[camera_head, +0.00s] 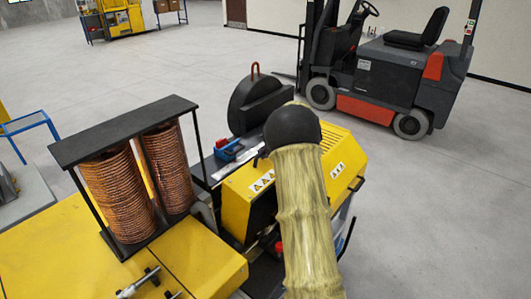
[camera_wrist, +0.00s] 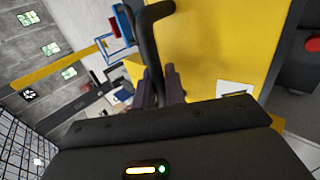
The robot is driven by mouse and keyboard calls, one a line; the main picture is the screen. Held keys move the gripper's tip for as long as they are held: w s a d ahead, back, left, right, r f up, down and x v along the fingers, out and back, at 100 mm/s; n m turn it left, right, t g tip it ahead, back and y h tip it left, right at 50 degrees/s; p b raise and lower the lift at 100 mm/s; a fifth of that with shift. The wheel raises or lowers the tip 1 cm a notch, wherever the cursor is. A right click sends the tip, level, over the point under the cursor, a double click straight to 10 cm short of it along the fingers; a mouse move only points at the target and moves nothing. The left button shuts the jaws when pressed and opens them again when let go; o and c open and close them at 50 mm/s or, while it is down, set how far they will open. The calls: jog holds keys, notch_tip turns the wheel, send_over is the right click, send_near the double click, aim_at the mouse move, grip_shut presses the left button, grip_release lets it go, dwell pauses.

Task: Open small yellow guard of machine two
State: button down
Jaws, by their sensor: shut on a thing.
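The yellow guard (camera_wrist: 215,45) fills the upper right middle of the wrist view as a flat yellow panel. A black bent handle (camera_wrist: 148,35) stands in front of it. My gripper (camera_wrist: 160,75) is shut on this handle, with its two dark fingers on either side of the bar. In the head view the yellow machine cover (camera_head: 335,150) with white warning labels lies beside and behind my sleeved arm. My gripper is hidden there by the arm, and I cannot tell from this view how far the guard is open.
Two copper coils (camera_head: 122,195) stand under a black frame at the left, on a yellow machine body (camera_head: 75,250). A black wheel-shaped housing (camera_head: 255,105) stands behind the cover. A forklift (camera_head: 400,75) is parked at the back right. The floor at the right is clear.

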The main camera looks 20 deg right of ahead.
jog(key=c, duration=1.6)
grip_release()
jog(key=shift+s, duration=0.15)
jog(key=shift+o, duration=0.2)
jog(key=shift+d, duration=0.1)
jog(key=shift+s, duration=0.1)
jog(key=b+v, duration=0.6)
jog(key=v, duration=1.1)
jog(key=shift+b, duration=0.35)
jog(key=shift+d+r, duration=0.1)
